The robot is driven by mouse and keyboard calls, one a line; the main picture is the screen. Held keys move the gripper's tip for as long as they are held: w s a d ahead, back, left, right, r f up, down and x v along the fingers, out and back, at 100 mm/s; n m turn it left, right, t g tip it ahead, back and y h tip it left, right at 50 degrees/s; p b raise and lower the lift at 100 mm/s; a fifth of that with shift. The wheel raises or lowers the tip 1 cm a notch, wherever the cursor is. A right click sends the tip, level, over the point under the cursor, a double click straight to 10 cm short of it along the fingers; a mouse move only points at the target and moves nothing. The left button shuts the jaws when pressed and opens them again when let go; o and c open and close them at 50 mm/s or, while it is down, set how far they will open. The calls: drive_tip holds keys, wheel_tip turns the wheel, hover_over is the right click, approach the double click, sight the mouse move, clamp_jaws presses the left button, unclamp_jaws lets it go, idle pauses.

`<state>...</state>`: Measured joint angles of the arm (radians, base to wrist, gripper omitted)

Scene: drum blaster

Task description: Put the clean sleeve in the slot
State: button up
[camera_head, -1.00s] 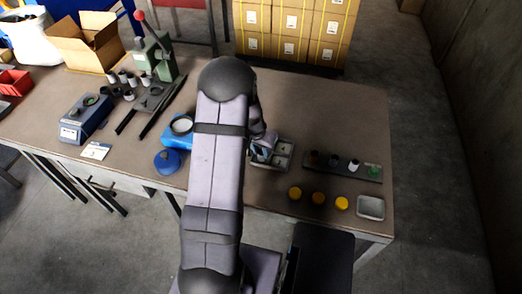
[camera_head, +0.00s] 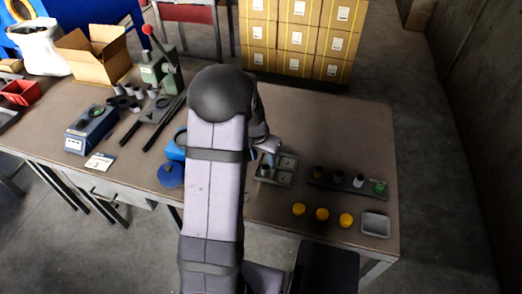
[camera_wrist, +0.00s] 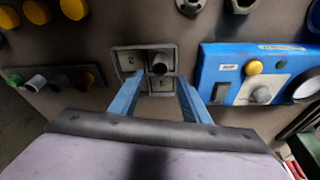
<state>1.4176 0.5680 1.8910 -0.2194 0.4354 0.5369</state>
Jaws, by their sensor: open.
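A slotted grey tray (camera_head: 291,164) stands on the table just right of my arm. In the wrist view the tray (camera_wrist: 118,52) has numbered compartments. A sleeve (camera_wrist: 160,66), pale-rimmed with a dark hollow, stands in one compartment, near its upper right; it also shows in the head view (camera_head: 265,171). My gripper (camera_wrist: 160,80) is open, its two blue fingers apart on either side of the sleeve's line, not visibly touching it. In the head view the gripper (camera_head: 268,145) is partly hidden by my arm. I cannot tell which sleeve is the clean one.
A dark strip (camera_head: 325,178) with several small cylinders lies right of the tray. Yellow caps (camera_head: 322,214) and a grey dish (camera_head: 376,224) sit nearer the front edge. A blue device (camera_wrist: 238,68) is beside the tray. The table's back right is clear.

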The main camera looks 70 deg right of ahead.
drive_tip(key=shift+b+v, duration=0.3)
drive_tip(key=shift+v, duration=2.65)
drive_tip(key=w+a+n+t+y, duration=0.15)
drive_tip(key=w+a+n, duration=0.85)
drive_tip(key=w+a, duration=1.1)
drive_tip(key=s+a+n+y, duration=0.1)
drive_tip(key=s+a+n, duration=0.3)
drive_tip(key=a+n, duration=0.6)
drive_tip(key=a+g, duration=0.1)
drive_tip(key=a, duration=1.3)
drive_tip(key=shift+s+a, duration=0.15)
drive_tip(key=shift+a, duration=0.05)
drive_tip(key=shift+y, duration=0.25)
